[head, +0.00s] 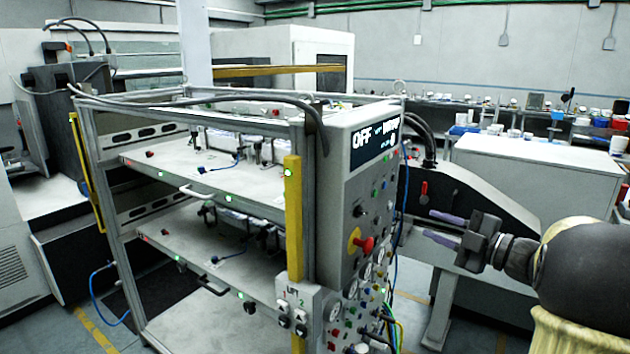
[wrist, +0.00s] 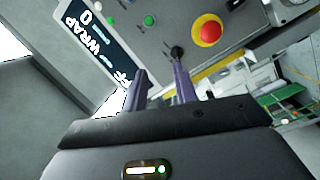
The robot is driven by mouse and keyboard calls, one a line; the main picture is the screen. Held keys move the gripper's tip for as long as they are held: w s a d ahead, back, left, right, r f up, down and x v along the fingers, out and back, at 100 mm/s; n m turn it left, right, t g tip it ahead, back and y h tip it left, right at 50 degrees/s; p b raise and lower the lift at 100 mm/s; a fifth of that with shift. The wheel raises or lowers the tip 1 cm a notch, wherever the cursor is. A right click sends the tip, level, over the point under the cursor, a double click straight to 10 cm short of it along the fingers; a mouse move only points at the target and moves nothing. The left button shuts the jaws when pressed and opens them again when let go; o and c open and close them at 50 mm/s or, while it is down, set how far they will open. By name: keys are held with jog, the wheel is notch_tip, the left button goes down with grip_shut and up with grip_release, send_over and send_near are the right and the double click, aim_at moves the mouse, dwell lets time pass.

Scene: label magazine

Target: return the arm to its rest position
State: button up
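My gripper (head: 437,227) is at the right in the head view, in front of the right side of the machine's control panel (head: 345,219). Its two purple-grey fingers point left toward the panel, with a gap between them and nothing seen held. In the wrist view the fingers (wrist: 162,88) show apart, with a black knob (wrist: 177,52) of the panel seen just beyond the right fingertip. I cannot tell whether that finger touches the knob. A red emergency button on a yellow base (wrist: 208,30) is to the right of it.
The label magazine frame (head: 215,205) with its shelves fills the centre left. The red button (head: 366,244) sticks out of the panel. Hoses and cables (head: 392,325) hang below. A white cabinet (head: 540,165) stands behind my arm, and a cluttered bench (head: 480,115) lines the back.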

jog(key=a+f+m+h+p, duration=0.25)
jog(key=f+m+h, duration=0.55)
jog(key=m+h, duration=0.55)
jog(key=s+a+f+m+g+p, duration=0.1)
jog(key=s+a+f+m+g, duration=0.3)
jog(key=s, duration=0.7)
jog(key=s+a+f+m+g+y, duration=0.1)
jog(key=s+a+f+m+g, duration=0.2)
jog(key=s+a+f+g, duration=0.3)
jog(key=s+f+g, duration=0.1)
jog(key=s+f, duration=0.1)
jog(key=s, duration=0.3)
jog(key=shift+f+m+p, duration=0.15)
jog(key=shift+m+p, duration=0.2)
jog(key=shift+w, duration=0.15)
